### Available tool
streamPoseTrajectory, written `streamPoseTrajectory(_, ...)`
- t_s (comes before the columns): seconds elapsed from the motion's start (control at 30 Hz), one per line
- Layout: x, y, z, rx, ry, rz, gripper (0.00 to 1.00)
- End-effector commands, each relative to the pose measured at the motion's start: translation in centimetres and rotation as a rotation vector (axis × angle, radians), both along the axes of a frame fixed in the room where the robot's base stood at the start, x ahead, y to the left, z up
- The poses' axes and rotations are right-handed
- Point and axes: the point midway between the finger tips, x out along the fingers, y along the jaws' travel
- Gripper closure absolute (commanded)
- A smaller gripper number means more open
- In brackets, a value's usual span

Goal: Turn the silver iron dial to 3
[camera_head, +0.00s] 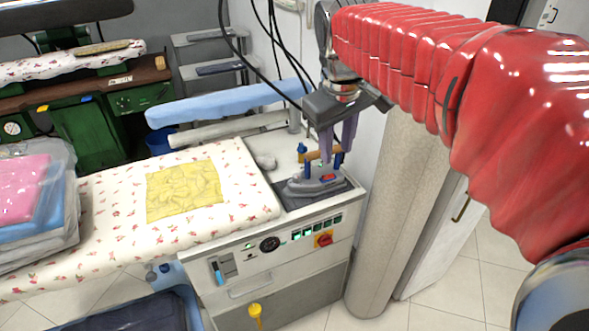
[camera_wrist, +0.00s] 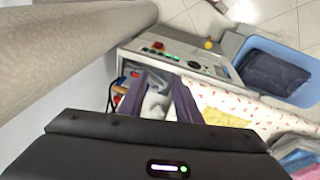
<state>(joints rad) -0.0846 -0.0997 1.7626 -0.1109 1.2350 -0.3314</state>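The silver iron (camera_head: 312,187) rests on a dark plate at the right end of the ironing station, with an orange-brown handle on top. A small red spot (camera_head: 328,177) shows on its body; I cannot tell whether it is the dial, and no numbers are readable. My gripper (camera_head: 338,150) hangs just above the iron, purple fingers pointing down and apart. In the wrist view the iron (camera_wrist: 156,101) shows partly between the two fingers (camera_wrist: 161,84). Nothing is held. I cannot tell whether a fingertip touches the iron.
A yellow folded cloth (camera_head: 184,190) lies on the floral ironing board (camera_head: 120,234). A beige column (camera_head: 398,215) stands right of the station. Black cables (camera_head: 274,45) hang behind the iron.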

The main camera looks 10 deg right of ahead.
Motion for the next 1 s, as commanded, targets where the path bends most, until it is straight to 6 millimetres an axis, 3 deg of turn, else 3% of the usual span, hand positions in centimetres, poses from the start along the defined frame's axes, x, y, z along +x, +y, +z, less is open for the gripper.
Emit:
streamPoseTrajectory(0.37,-8.2,-0.8,-2.1,0.091,-0.105,-0.154,0.70)
streamPoseTrajectory(0.7,-15.0,-1.2,-6.1,0.179,-0.197,-0.297,0.70)
streamPoseTrajectory(1.0,-18.4,-1.3,-9.3,0.237,-0.250,-0.384,0.70)
